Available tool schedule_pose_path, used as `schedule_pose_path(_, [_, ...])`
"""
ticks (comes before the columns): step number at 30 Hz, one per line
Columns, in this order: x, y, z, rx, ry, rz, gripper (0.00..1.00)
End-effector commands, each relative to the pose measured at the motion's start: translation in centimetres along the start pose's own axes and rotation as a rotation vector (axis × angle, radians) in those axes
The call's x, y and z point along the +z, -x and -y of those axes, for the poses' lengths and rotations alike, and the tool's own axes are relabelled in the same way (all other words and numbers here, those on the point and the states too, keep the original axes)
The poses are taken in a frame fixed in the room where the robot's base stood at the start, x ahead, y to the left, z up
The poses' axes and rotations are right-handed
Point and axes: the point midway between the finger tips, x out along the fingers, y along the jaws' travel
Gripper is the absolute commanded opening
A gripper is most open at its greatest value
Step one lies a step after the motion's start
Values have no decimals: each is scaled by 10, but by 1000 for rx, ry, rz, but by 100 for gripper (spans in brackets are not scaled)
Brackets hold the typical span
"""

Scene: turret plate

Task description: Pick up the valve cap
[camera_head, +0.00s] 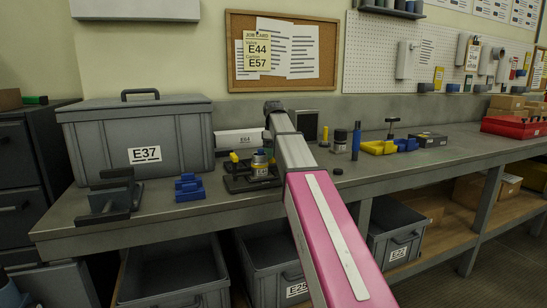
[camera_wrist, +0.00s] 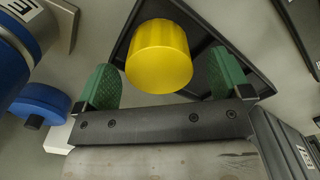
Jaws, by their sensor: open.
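A yellow cylinder, which looks like the valve cap (camera_wrist: 159,56), stands over a black square tray in the wrist view. My gripper (camera_wrist: 165,82) is open, with one green finger pad on each side of the yellow cylinder. Gaps show between the pads and the cylinder, and I see no grip on it. In the head view my arm reaches over the bench and mostly hides the gripper.
A large grey lidded case (camera_head: 135,130) and a blue block (camera_head: 189,188) stand left on the bench (camera_head: 230,208). A blue bottle (camera_head: 356,141), a yellow holder (camera_head: 379,147) and a red case (camera_head: 515,126) stand to the right. Blue parts (camera_wrist: 38,103) lie close left of the gripper.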

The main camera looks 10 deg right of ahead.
Motion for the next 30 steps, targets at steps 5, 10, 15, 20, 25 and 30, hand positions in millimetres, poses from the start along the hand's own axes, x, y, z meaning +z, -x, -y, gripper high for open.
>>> schedule_pose_path(5, [0, -9, 0, 1, 0, -1, 96])
schedule_pose_path(10, [0, -8, 0, 0, 0, -1, 82])
schedule_pose_path(15, [0, -8, 0, 0, 0, 0, 43])
schedule_pose_path(20, [0, -8, 0, 0, 0, 0, 43])
schedule_pose_path(25, [0, -3, 0, 1, 0, -1, 43])
schedule_pose_path(30, [-1, 20, -1, 2, 0, -1, 43])
